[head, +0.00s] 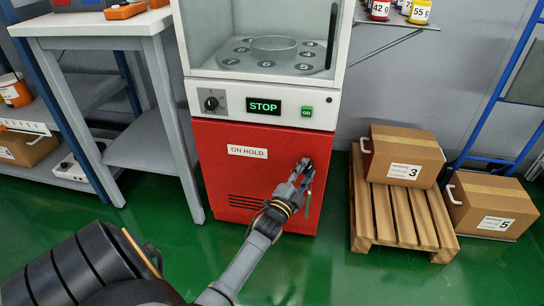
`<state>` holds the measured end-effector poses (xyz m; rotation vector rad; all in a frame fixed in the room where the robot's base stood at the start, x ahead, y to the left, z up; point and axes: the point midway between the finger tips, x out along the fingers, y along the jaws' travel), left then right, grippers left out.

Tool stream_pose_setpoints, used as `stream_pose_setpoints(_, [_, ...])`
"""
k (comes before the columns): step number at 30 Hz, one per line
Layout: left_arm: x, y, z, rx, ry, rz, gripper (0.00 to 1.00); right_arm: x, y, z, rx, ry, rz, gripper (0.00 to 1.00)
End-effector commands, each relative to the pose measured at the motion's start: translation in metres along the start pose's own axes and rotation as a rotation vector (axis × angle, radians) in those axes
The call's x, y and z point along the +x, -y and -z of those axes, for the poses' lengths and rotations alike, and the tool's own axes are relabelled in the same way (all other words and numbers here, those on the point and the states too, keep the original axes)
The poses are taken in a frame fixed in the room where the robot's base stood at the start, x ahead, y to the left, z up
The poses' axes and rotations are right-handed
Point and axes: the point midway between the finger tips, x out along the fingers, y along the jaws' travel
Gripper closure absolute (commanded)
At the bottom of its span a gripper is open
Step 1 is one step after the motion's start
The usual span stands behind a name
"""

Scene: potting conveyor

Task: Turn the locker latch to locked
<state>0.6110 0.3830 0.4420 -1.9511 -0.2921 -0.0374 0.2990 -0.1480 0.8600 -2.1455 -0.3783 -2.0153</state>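The red locker door (226,172) is the lower front of the white cabinet and carries an "ON HOLD" label (248,151). A thin grey upright piece, seemingly part of the latch (308,203), shows near the door's right edge. My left gripper (304,168) is right in front of the latch area and covers most of it. Its fingers look close to the latch, but I cannot tell whether they touch or grip it. The latch's exact angle is hidden. My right gripper is not in view.
Above the door are a dial (211,103), a "STOP" display (264,106) and a green "GO" button (307,111). A wooden pallet (403,218) with a carton (405,152) stands close on the right. A grey table (95,24) stands left. Green floor lies in front.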

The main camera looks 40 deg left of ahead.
Motion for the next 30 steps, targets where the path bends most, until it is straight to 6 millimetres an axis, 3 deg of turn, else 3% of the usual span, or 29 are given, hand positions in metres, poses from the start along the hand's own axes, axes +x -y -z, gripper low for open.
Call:
stream_pose_setpoints(7, [-0.002,0.007,0.003,0.428,-0.002,-0.178,0.64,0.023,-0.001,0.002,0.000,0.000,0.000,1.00])
stream_pose_setpoints(27, [-0.139,0.027,0.006,0.404,0.002,-0.172,0.64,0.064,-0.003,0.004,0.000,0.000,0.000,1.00])
stream_pose_setpoints(30, [-0.140,0.019,0.009,0.335,0.019,-0.228,0.64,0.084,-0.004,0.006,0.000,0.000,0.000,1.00])
